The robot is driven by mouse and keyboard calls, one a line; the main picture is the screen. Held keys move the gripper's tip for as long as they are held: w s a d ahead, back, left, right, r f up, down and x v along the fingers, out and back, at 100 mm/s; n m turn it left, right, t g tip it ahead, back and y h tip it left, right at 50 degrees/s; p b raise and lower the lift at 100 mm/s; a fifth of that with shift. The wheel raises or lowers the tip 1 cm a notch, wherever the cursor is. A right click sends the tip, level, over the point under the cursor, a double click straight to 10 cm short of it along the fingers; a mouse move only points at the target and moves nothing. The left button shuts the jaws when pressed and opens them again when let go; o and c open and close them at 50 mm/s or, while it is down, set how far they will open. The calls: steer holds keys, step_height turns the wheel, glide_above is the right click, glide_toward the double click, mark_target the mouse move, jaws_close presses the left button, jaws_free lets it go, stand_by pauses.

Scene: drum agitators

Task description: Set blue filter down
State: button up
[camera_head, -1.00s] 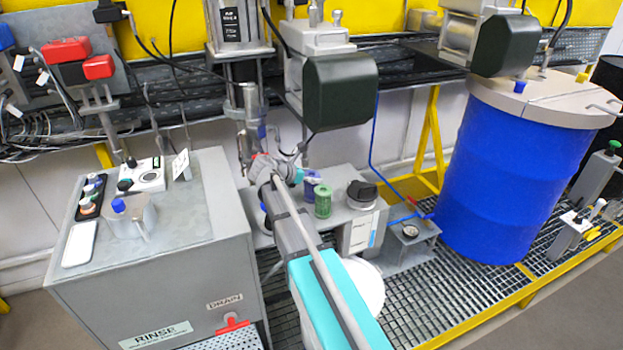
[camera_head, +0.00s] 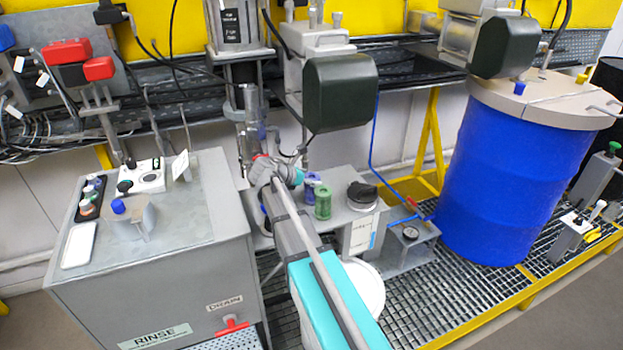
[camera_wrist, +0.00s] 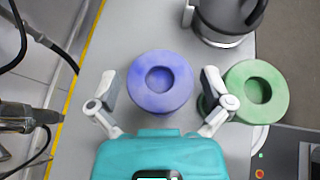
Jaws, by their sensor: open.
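The blue filter (camera_wrist: 177,98) is a round blue piece with a dark hollow in its top. In the wrist view it stands upright on the grey shelf (camera_wrist: 145,30), between the two fingers of my gripper (camera_wrist: 158,92). The fingers are spread, with a visible gap to the filter on the left; the right finger is closer to it. In the head view the blue filter (camera_head: 310,184) is partly hidden behind my gripper (camera_head: 290,177). The green filter (camera_head: 323,203) stands just right of it, and it also shows in the wrist view (camera_wrist: 268,90), close beside my right finger.
A black-capped grey vessel (camera_head: 361,194) stands behind the filters, near them in the wrist view too (camera_wrist: 226,20). A yellow edge and cables lie to the left in the wrist view. The rinse cabinet (camera_head: 150,270) is left; a blue drum (camera_head: 500,170) is right.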

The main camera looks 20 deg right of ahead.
steer(key=shift+r, duration=0.1)
steer(key=shift+r, duration=0.15)
steer(key=p+v, duration=0.6)
steer(key=v, duration=0.6)
stand_by(0.4)
steer(key=s+f+m+y, duration=0.2)
steer(key=s+m, duration=0.1)
steer(key=s+f+m+g+y, duration=0.1)
steer(key=s+f+m+y, duration=0.1)
steer(key=s+m, duration=0.1)
steer(key=s+a+f+m+y, duration=0.1)
steer(key=s+f+m+y, duration=0.1)
steer(key=s+f+m, duration=0.1)
steer(key=shift+s+m+g, duration=0.4)
steer(key=shift+s+m, duration=0.1)
steer(key=shift+s, duration=0.5)
steer(key=s+a+f+m+y, duration=0.3)
steer(key=s+a+m+y, duration=0.2)
steer(key=s+m, duration=0.4)
steer(key=shift+s+a+m+g+y, duration=0.4)
steer(key=shift+m+y, duration=0.2)
steer(key=shift+m, duration=0.1)
